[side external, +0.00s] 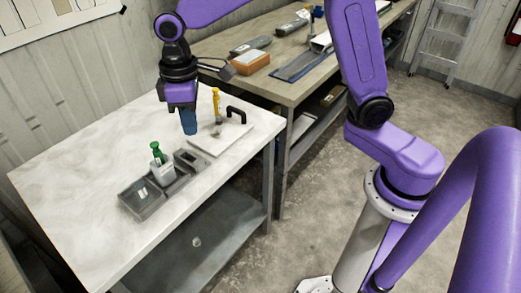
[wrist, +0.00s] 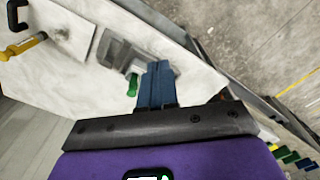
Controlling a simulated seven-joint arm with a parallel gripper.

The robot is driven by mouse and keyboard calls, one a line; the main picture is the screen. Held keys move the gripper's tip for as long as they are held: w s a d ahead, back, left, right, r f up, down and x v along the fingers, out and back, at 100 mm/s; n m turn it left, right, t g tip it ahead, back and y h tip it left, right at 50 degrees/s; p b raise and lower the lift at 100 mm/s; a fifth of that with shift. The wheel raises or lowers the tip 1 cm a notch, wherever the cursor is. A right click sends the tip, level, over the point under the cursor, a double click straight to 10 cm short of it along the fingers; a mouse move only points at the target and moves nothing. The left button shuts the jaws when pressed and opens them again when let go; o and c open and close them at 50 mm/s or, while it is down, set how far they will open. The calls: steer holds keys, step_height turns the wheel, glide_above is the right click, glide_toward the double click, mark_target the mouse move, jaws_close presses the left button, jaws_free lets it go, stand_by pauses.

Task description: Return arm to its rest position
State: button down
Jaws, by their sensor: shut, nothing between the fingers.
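My gripper (side external: 190,131) hangs above the white-topped table (side external: 72,165), its blue fingers pointing down. The fingers are shut together with nothing between them, and they also show shut in the wrist view (wrist: 160,68). In the side view the gripper appears just behind the grey compartment tray and left of a white board (side external: 222,141). I cannot tell its exact height above the table.
A grey compartment tray (side external: 142,208) holds a pale cup (side external: 162,172) with a green-topped item (side external: 156,150). A yellow-handled tool (side external: 216,103) and a black handle (side external: 237,113) stand at the white board. A second bench (side external: 215,46) behind holds boxes.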

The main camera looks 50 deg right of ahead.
steer(key=s+d+n, duration=0.1)
steer(key=s+d, duration=0.4)
steer(key=s, duration=0.3)
steer(key=s+d+f+n, duration=0.1)
steer(key=s+d, duration=0.4)
steer(key=s, duration=0.3)
steer(key=s+d+n, duration=0.2)
steer(key=s+d, duration=0.2)
steer(key=s, duration=0.5)
steer(key=shift+d+f, duration=0.4)
